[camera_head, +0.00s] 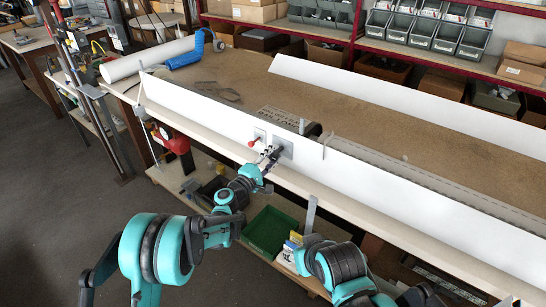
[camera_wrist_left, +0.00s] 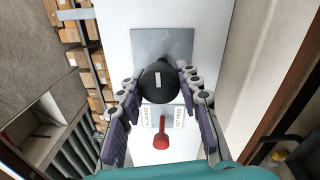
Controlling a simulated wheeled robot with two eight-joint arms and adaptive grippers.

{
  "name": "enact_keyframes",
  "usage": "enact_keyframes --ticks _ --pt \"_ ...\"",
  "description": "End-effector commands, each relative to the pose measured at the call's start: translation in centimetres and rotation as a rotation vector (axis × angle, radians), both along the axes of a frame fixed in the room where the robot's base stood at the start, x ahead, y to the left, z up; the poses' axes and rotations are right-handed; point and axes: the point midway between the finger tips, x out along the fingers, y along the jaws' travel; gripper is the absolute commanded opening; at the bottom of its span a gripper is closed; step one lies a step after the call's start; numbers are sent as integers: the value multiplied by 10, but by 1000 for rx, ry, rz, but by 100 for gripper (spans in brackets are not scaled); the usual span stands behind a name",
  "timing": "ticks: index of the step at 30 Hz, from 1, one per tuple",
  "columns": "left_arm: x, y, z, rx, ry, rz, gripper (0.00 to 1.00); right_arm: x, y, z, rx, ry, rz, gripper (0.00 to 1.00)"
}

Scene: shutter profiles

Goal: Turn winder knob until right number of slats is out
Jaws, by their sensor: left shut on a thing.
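The winder knob (camera_wrist_left: 158,82) is black and round with a small white mark, in front of a grey plate (camera_wrist_left: 162,45) in the left wrist view. My left gripper (camera_wrist_left: 157,84) is shut on the knob, one finger on each side. In the head view, my left gripper (camera_head: 270,158) is at the grey plate (camera_head: 284,146) on the long white panel (camera_head: 400,190), and hides the knob. A grey slatted strip (camera_head: 425,176) lies along the back of the panel. I cannot count slats. My right gripper is not visible.
A red lever (camera_wrist_left: 161,135) sits beside the knob between two labels, close to my left fingers; it also shows in the head view (camera_head: 252,143). A blue tool (camera_head: 187,57) and white roll (camera_head: 146,60) lie at the far left. A green crate (camera_head: 269,231) is below.

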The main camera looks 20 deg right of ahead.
Motion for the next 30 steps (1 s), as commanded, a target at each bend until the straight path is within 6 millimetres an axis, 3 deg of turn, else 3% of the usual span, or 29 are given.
enact_keyframes --ticks 30 --pt "0 0 -1 -594 760 2 5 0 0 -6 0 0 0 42"
